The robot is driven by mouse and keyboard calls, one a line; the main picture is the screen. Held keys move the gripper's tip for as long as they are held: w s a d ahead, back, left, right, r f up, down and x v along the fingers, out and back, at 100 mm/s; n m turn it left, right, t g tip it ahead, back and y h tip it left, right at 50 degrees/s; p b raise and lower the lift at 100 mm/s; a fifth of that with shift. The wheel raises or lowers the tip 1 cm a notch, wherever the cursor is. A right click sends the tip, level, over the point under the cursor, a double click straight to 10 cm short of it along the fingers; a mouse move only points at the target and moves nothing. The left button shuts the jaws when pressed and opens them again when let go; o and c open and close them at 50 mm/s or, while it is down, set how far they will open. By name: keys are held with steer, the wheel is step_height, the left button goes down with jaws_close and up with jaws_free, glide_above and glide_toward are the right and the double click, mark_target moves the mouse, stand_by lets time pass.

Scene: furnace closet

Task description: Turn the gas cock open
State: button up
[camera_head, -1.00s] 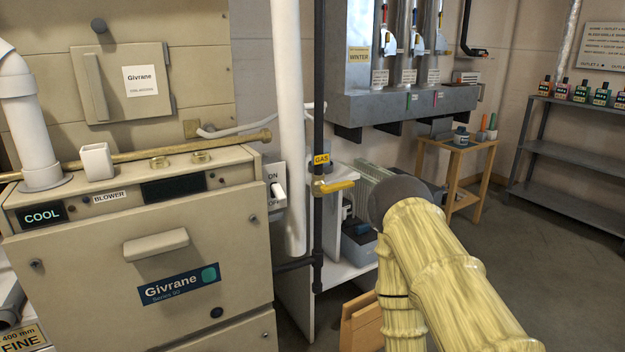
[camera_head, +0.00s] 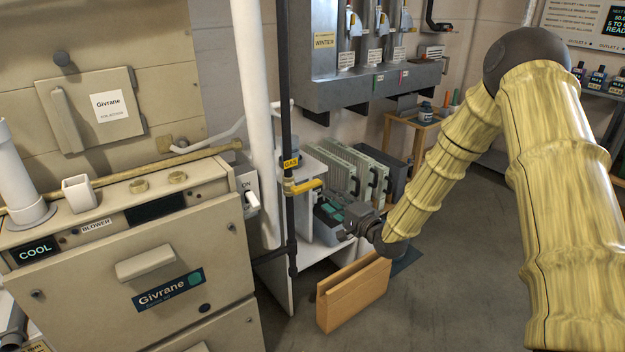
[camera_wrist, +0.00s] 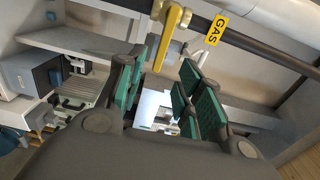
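The gas cock's yellow lever (camera_head: 308,186) sits on a dark vertical pipe right of the furnace, just under a yellow GAS tag (camera_head: 291,163). The lever points sideways, to the right, across the pipe. In the wrist view the lever (camera_wrist: 168,35) and its brass body show at the top, with the GAS tag (camera_wrist: 217,28) beside them. My gripper (camera_head: 342,226) is below and right of the lever, apart from it. In the wrist view its green-padded fingers (camera_wrist: 160,90) stand apart with nothing held between them. The lever's end lies ahead of the gap.
The Givrane furnace (camera_head: 150,270) fills the left. A white shelf (camera_head: 300,245) stands behind the pipe, with finned panels (camera_head: 350,170) beyond. A wooden box (camera_head: 353,293) is on the floor below my gripper. A white pipe (camera_head: 257,120) runs left of the gas pipe.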

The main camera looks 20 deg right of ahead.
mark_target(314, 186)
steer(key=x, duration=1)
steer(key=shift+w+a, duration=0.1)
steer(key=shift+w, duration=0.3)
jaws_close()
